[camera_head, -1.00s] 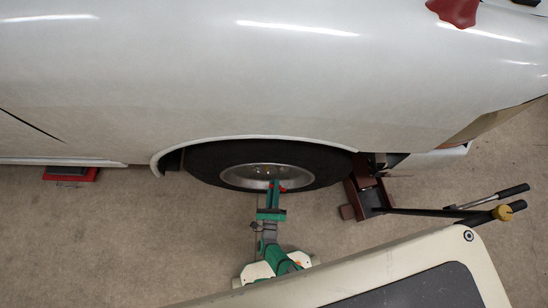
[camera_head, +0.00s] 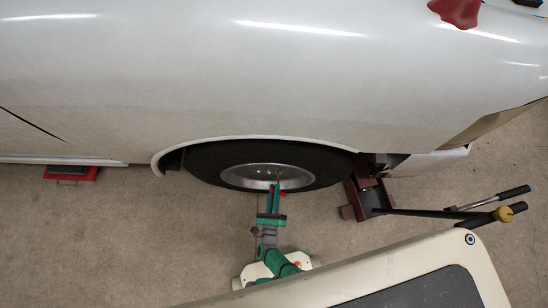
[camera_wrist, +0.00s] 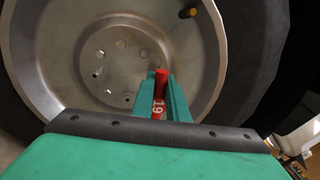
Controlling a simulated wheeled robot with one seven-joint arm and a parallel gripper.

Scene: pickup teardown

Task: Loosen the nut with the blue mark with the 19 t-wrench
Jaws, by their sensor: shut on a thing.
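My gripper (camera_wrist: 160,84) is shut on a red tool with a white "19" on it, the 19 t-wrench (camera_wrist: 158,97), in the wrist view. The wrench points toward the steel wheel (camera_wrist: 205,85), right of the hub centre and low. Its far end hides what lies directly behind it, so I cannot tell whether it sits on a nut. Several nuts or studs (camera_wrist: 120,44) show around the hub. I can make out no blue mark. In the head view my gripper (camera_head: 275,187) is in front of the wheel's lower rim, with a bit of red beside it.
The white pickup's body (camera_head: 270,75) overhangs the wheel. A dark red jack (camera_head: 370,197) with a long handle stands right of the tyre (camera_head: 325,165). A red box (camera_head: 72,174) lies on the floor at left. A yellowish valve cap (camera_wrist: 187,13) sticks out near the rim.

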